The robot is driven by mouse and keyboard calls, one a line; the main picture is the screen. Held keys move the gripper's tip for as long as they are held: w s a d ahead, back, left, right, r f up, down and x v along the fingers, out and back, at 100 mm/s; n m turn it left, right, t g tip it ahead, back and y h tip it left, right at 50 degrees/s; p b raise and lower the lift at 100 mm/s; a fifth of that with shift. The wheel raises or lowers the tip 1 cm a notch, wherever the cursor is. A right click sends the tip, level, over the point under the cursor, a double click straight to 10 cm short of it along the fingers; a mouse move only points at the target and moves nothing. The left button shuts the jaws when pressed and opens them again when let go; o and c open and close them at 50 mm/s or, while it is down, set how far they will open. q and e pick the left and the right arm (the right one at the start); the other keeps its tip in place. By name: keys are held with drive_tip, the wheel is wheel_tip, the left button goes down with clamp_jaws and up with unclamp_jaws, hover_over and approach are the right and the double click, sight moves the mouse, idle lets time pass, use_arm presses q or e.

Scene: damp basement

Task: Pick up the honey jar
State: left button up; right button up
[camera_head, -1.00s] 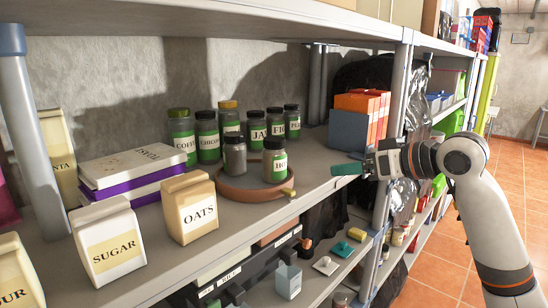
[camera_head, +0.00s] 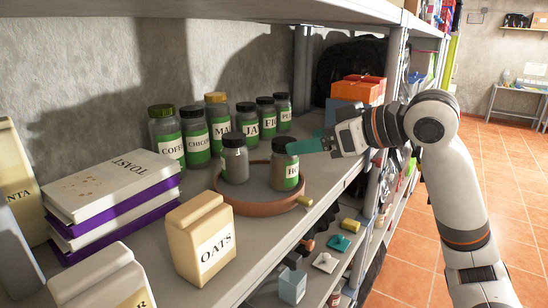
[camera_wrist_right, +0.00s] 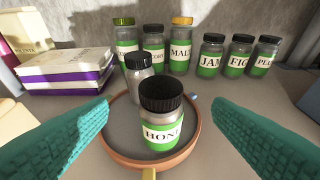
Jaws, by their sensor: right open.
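The honey jar (camera_head: 285,166) has a dark lid and a green label. It stands upright on a round terracotta tray (camera_head: 262,208) on the shelf. In the right wrist view the jar (camera_wrist_right: 161,118) stands in the middle, its label partly reading "HON". My right gripper (camera_head: 312,144) is beside the jar on its right, with teal fingers. In the wrist view its fingers (camera_wrist_right: 158,140) are spread wide to either side of the jar, with clear gaps. The gripper is open and empty. My left gripper is not in view.
A second jar (camera_head: 235,160) stands on the tray, close behind the honey jar. Several labelled jars (camera_head: 221,118) stand in a row at the back. An oats box (camera_head: 200,238) stands in front, and books (camera_head: 112,185) lie at left. An orange box (camera_head: 357,90) is behind the gripper.

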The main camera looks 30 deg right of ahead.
sight(277, 146)
drive_tip(key=p+x, duration=0.5)
drive_tip(key=x, duration=0.3)
drive_tip(key=shift+w, duration=0.3)
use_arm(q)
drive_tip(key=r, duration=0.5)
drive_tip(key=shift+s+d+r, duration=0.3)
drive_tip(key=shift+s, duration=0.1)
use_arm(e)
drive_tip(key=shift+w+a+f, duration=0.15)
drive_tip(key=shift+w+f, duration=0.05)
drive_tip(key=shift+f, duration=0.05)
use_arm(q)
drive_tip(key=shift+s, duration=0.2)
use_arm(e)
drive_tip(key=shift+r, duration=0.1)
drive_tip(key=c, duration=1.3)
use_arm(q)
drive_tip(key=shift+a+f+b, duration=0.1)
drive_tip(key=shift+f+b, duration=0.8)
drive_tip(key=shift+b, duration=0.05)
use_arm(e)
wheel_tip(277, 146, up, 10)
